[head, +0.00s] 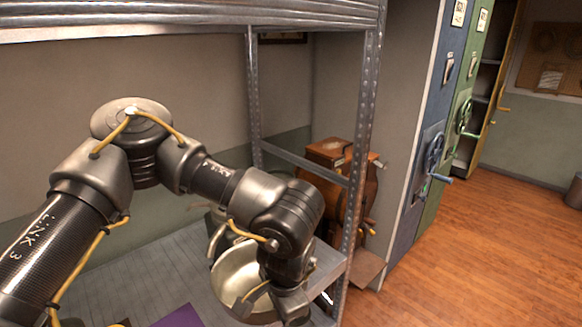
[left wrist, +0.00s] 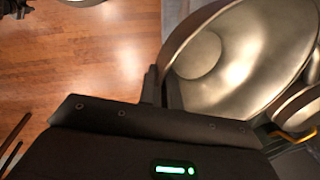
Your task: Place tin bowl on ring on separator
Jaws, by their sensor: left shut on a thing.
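The tin bowl (head: 232,268) is a wide, pale metal bowl, tilted with its inside showing, over the grey metal shelf (head: 140,275) in the head view. My left gripper (head: 250,300) is shut on its rim. The bowl (left wrist: 250,45) fills the upper right of the left wrist view, its rim beside the gripper's finger (left wrist: 152,88). Behind the bowl, a metal object (head: 215,222) is partly hidden by the bowl and my arm; it may be the separator, but I cannot make out its ring. Another rounded metal part (left wrist: 300,108) shows at the right of the wrist view. My right gripper is not in view.
A perforated metal upright (head: 362,150) stands right of my left wrist, with a crossbar (head: 305,165) behind it. A wooden machine (head: 330,155) stands beyond. A purple sheet (head: 178,317) lies on the shelf. Open wooden floor (head: 480,240) is at the right.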

